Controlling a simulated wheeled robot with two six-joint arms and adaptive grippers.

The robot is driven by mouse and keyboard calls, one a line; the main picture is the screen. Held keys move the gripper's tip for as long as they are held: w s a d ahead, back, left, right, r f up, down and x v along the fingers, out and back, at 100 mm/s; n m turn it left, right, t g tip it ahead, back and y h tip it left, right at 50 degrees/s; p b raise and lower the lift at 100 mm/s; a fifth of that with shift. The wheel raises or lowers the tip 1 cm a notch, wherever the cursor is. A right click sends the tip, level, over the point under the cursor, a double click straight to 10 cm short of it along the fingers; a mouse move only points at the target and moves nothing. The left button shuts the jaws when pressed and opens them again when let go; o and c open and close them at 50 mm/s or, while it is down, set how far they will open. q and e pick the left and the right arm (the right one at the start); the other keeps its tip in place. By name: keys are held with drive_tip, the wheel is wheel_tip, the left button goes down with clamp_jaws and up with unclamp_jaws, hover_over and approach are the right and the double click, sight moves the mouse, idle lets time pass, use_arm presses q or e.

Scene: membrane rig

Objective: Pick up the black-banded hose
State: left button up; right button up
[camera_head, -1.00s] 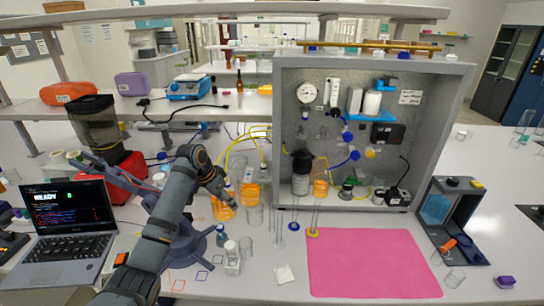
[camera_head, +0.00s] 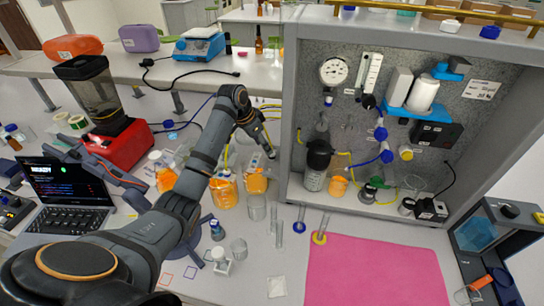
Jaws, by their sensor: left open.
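Yellow hoses (camera_head: 228,152) run near the left side of the grey rig cabinet, behind and beside my left forearm. I cannot make out a black band on any of them, and my arm hides part of them. My left gripper (camera_head: 270,154) points down just left of the cabinet wall, above the orange-filled bottles. Its jaws are open, small in the view, and hold nothing that I can see. Whether it touches a hose is unclear. My right gripper is not in view.
Orange-filled bottles (camera_head: 224,192) and clear glassware (camera_head: 257,208) stand below the gripper. The grey cabinet (camera_head: 289,150) with gauge and valves rises to the right. A pink mat (camera_head: 375,275) lies in front of it. A laptop (camera_head: 70,190) and red-based blender (camera_head: 122,148) stand left.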

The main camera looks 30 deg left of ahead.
use_arm(q)
drive_tip(key=shift+w+d+f+p, duration=0.35)
drive_tip(key=shift+w+f+p, duration=0.3)
drive_tip(key=shift+w+f, duration=0.1)
drive_tip(key=shift+w+d+f+p, duration=0.1)
drive_tip(key=shift+d+f+p, duration=0.15)
drive_tip(key=shift+f+p, duration=0.25)
drive_tip(key=shift+w+d+f+p, duration=0.1)
drive_tip(key=shift+d+f+p, duration=0.1)
drive_tip(key=shift+f+p, duration=0.3)
drive_tip(key=shift+x, duration=0.85)
drive_tip(key=shift+f, duration=0.15)
drive_tip(key=shift+a, duration=0.1)
drive_tip(key=c, duration=1)
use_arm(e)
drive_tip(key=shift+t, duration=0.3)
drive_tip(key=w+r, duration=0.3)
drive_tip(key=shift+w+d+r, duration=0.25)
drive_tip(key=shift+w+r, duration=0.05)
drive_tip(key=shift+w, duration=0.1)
